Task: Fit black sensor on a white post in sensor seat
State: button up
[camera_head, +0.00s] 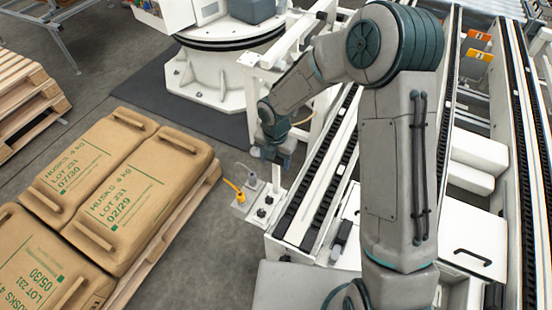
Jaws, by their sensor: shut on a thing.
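My gripper (272,156) is at the end of my arm, left of the conveyor, pointing down above a small white plate (262,204). The plate carries a yellow-orange angled part (235,192), a light grey upright part (250,178) and small dark fittings (265,205). Which of these is the sensor seat I cannot tell. The gripper appears apart from the plate, slightly to its upper right.
A pallet of brown husk sacks (125,190) stands at left, with empty pallets (30,95) beyond. A white round machine base (215,75) stands behind. The conveyor rail (310,190) runs close right of the plate. Grey floor lies open between sacks and plate.

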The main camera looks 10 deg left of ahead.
jog(key=shift+f+b, duration=0.35)
jog(key=shift+f, duration=0.2)
dwell(0.4)
jog(key=o, duration=1.7)
jog(key=shift+r, duration=0.1)
notch_tip(320, 180, up, 14)
jog(key=shift+f+p, duration=0.15)
jog(key=shift+p, duration=0.2)
